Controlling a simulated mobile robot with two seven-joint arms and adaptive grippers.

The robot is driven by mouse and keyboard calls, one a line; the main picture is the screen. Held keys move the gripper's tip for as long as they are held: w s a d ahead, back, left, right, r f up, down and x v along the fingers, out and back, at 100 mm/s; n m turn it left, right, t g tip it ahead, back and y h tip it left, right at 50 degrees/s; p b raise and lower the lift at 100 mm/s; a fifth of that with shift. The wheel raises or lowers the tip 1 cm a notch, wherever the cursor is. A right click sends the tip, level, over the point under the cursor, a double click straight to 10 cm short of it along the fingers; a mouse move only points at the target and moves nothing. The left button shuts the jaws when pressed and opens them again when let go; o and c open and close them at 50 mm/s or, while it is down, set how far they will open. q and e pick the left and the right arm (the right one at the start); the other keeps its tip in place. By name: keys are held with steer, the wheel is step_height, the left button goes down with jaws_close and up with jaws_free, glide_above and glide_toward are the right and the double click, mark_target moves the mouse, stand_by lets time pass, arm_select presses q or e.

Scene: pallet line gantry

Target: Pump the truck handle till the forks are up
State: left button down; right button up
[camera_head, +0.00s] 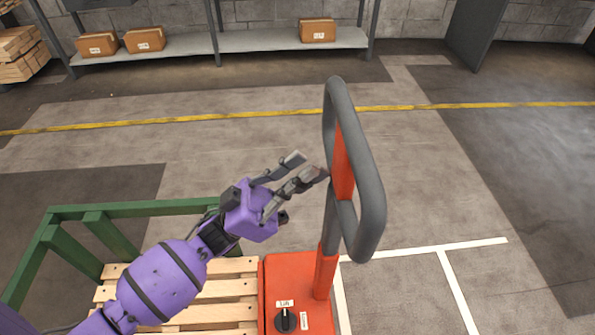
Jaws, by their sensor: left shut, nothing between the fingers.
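The pallet truck's handle is a tall grey loop (369,190) with an orange panel (343,168) inside it, on an orange stem (326,270). It stands nearly upright right of the picture's middle. The orange truck body (290,272) is below it, with a black knob (285,320) and a label that seems to read "Lift". My left gripper (312,167) is shut and empty, its fingertips close to the left side of the loop. I cannot tell whether they touch it. The forks are hidden from view. My right gripper is not in view.
A wooden pallet (229,291) lies left of the truck body, beside a green frame (130,208). Cardboard boxes (145,40) stand on a grey shelf (262,40) at the back. A yellow line (220,115) crosses the floor. The floor right of the handle is clear.

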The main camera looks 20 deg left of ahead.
arm_select(q)
steer(key=shift+d, duration=0.1)
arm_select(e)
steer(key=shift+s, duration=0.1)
arm_select(q)
steer(key=shift+w+d+r+g, duration=0.15)
steer(key=shift+d+g, duration=0.15)
steer(key=shift+d, duration=0.05)
steer(key=w+d+f+y+p, duration=0.2)
steer(key=w+d, duration=0.2)
steer(key=d, duration=0.5)
steer(key=w+d+f+g+y+p, duration=0.1)
steer(key=w+d+f+y+p, duration=0.1)
steer(key=d, duration=0.7)
steer(key=w+d+f+g+y+p, duration=0.1)
steer(key=w+d+f+y+p, duration=0.1)
steer(key=w+d, duration=0.4)
steer(key=shift+d+f+p, duration=0.3)
steer(key=shift+d+p, duration=0.55)
steer(key=shift+d, duration=1.25)
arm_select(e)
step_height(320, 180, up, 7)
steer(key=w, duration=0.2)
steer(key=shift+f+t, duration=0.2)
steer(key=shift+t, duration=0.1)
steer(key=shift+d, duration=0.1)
